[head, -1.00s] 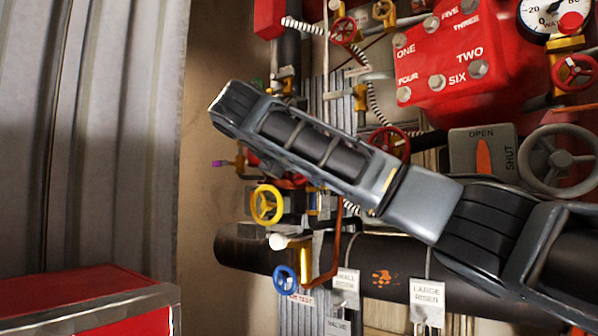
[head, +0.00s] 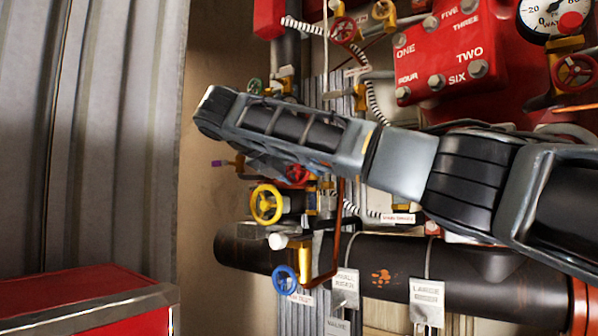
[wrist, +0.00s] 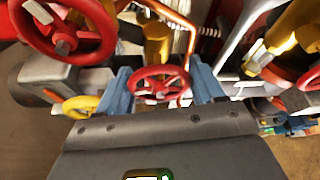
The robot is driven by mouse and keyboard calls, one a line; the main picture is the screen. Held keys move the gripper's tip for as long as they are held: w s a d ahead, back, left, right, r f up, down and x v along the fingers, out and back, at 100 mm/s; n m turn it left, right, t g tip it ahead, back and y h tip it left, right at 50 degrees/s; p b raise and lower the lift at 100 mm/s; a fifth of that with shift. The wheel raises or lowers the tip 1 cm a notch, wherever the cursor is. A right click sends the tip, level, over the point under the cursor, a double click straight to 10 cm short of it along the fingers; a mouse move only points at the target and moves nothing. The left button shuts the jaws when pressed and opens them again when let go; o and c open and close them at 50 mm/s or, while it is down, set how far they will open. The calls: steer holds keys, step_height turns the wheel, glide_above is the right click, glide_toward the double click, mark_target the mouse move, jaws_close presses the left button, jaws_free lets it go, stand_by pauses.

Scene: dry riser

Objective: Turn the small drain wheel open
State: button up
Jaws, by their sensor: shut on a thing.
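A small red spoked wheel (wrist: 158,88) sits between the two blue fingers of my gripper (wrist: 161,76) in the wrist view. My gripper is shut on this wheel, with a finger at each side of the rim. No label on it can be read, so I cannot tell from lettering that it is the drain wheel. In the head view my arm crosses in front of the pipework and hides most of the gripper. A bit of red (head: 297,173) shows just below the arm there; I cannot tell whether it is the same wheel.
A yellow wheel (head: 266,205) and a blue wheel (head: 285,279) are below my arm, beside a thick dark pipe (head: 390,275). A larger red wheel (wrist: 62,28) is close at upper left in the wrist view. A red cabinet (head: 85,300) stands at lower left.

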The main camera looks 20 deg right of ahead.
steer(key=shift+f, duration=0.35)
steer(key=o, duration=1)
steer(key=shift+r, duration=0.2)
steer(key=shift+s+a+r, duration=0.1)
steer(key=shift+a+r, duration=0.05)
